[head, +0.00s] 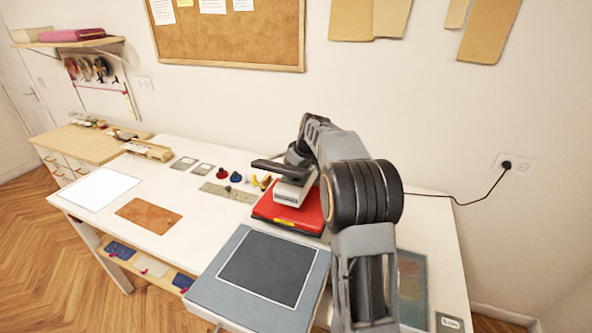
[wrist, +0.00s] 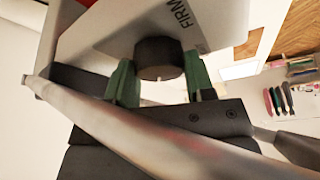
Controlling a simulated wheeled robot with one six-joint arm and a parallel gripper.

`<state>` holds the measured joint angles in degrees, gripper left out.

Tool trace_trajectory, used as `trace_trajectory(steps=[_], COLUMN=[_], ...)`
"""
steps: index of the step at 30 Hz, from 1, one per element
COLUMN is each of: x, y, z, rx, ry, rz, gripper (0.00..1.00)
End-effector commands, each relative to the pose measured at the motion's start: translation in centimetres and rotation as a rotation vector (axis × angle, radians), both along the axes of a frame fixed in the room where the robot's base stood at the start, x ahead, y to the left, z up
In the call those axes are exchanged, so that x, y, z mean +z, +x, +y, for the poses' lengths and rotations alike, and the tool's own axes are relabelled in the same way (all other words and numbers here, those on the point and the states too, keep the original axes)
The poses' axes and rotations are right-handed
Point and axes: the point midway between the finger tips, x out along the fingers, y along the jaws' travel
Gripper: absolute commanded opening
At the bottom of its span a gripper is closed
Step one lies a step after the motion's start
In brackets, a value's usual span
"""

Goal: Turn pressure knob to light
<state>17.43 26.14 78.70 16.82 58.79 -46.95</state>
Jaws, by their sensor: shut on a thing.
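The pressure knob (wrist: 160,55) is a dark round knob on a white panel (wrist: 110,32) in the wrist view. The letters "FIRM" are printed on the panel at its upper right. A small light mark shows at the knob's lower edge. My gripper (wrist: 159,76) is shut on the knob, with one green fingertip on each side of it. In the head view, a machine with a white top (head: 291,191) and a red base (head: 272,213) stands under my arm. My arm hides the knob and the gripper there. No "light" label is visible.
A grey pad with a dark square (head: 267,268) lies in front of the machine. A brown leather piece (head: 149,213) and a white sheet (head: 99,188) lie to the left on the white table. A black cord (head: 458,203) runs to the wall socket at right.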

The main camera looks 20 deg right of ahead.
Motion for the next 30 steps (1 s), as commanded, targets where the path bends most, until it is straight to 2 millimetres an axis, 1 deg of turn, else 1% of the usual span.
trace_trajectory(steps=[2,9,12,16,23,24,30], x=[-0.05,0.00,0.08,0.05,0.07,0.07,0.05], y=[0.06,0.15,0.16,0.13,0.13,0.13,0.12], z=[-0.11,-0.19,-0.18,-0.16,-0.15,-0.15,-0.14], rx=[0.035,0.285,0.356,0.393,0.392,0.392,0.391], ry=[-0.001,-0.001,-0.002,-0.002,-0.001,-0.001,-0.001], rz=[0.000,-0.001,-0.002,-0.002,-0.003,-0.003,-0.002], gripper=[0.25,0.25,0.25,0.25,0.25,0.51,0.70])
